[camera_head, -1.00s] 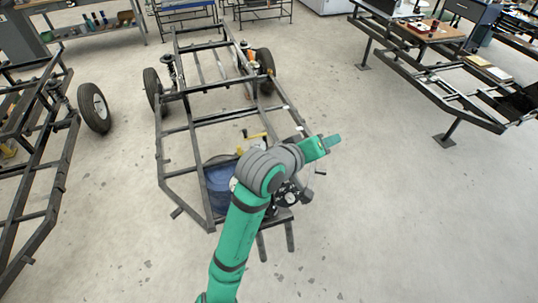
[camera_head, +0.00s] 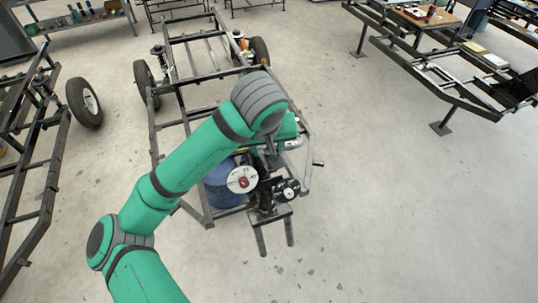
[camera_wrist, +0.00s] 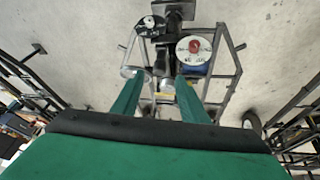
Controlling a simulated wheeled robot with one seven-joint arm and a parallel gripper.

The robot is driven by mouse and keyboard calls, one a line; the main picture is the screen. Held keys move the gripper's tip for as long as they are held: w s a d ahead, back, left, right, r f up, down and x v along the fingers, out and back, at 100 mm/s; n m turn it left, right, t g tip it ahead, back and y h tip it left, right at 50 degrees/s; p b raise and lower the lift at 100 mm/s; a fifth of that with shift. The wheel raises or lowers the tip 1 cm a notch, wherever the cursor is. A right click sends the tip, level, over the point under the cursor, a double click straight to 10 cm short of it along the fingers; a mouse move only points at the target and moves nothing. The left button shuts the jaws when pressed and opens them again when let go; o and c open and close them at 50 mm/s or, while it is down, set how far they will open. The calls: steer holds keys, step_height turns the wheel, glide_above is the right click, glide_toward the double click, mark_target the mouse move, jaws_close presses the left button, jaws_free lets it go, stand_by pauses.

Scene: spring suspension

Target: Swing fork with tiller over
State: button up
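The fork (camera_head: 274,226), with two dark prongs, sticks out at the front end of a dark tube chassis (camera_head: 160,187). A dark upright part (camera_head: 265,188) stands behind it, with a white disc with a red centre (camera_head: 242,179) on its left. In the wrist view the disc (camera_wrist: 194,50) shows upper right. No tiller can be made out for sure; a small yellow part (camera_wrist: 166,88) lies between and beyond my fingers in the wrist view. My gripper (camera_wrist: 160,77) is open and empty above the chassis front. My arm hides most of it in the head view.
A blue round container (camera_head: 219,186) sits inside the chassis front. Another chassis with a wheel (camera_head: 86,102) stands at left, and a raised frame (camera_head: 452,90) at right. The floor (camera_head: 400,220) in front and to the right is clear.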

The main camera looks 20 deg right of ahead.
mark_target(269, 155)
steer(key=x, duration=0.9)
steer(key=shift+f, duration=0.15)
jaws_close()
